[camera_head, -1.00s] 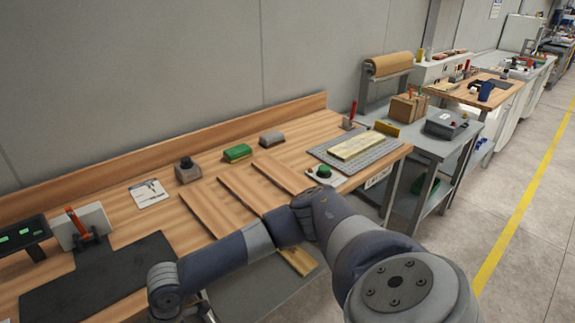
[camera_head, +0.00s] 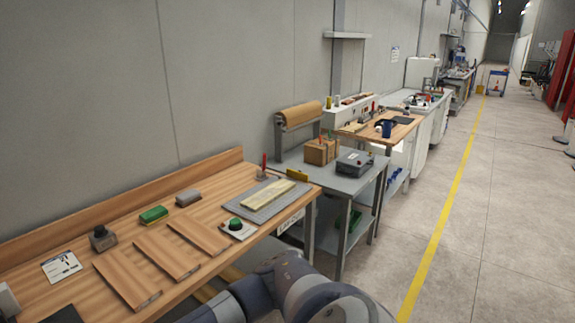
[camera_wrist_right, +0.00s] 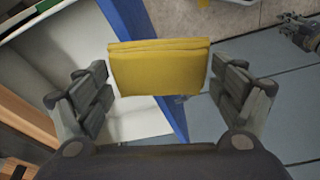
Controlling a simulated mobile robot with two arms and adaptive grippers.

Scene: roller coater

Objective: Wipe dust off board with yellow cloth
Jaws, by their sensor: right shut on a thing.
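A folded yellow cloth (camera_wrist_right: 158,66) is between the fingers of my right gripper (camera_wrist_right: 160,90) in the right wrist view. The right gripper is shut on it and holds it up in front of a white open compartment and a blue panel. In the head view a pale board (camera_head: 268,194) lies on a grey mat (camera_head: 248,208) at the right end of the wooden bench. Several brown wooden boards (camera_head: 165,252) lie at the bench's front. Dust is too small to make out. My arm shows at the bottom of the head view; neither gripper shows there.
A green-topped block (camera_head: 153,215), a grey block (camera_head: 188,197), a green button box (camera_head: 236,229) and a dark knob box (camera_head: 102,238) stand on the bench. A grey table (camera_head: 340,180) with a paper roll (camera_head: 299,114) stands beyond.

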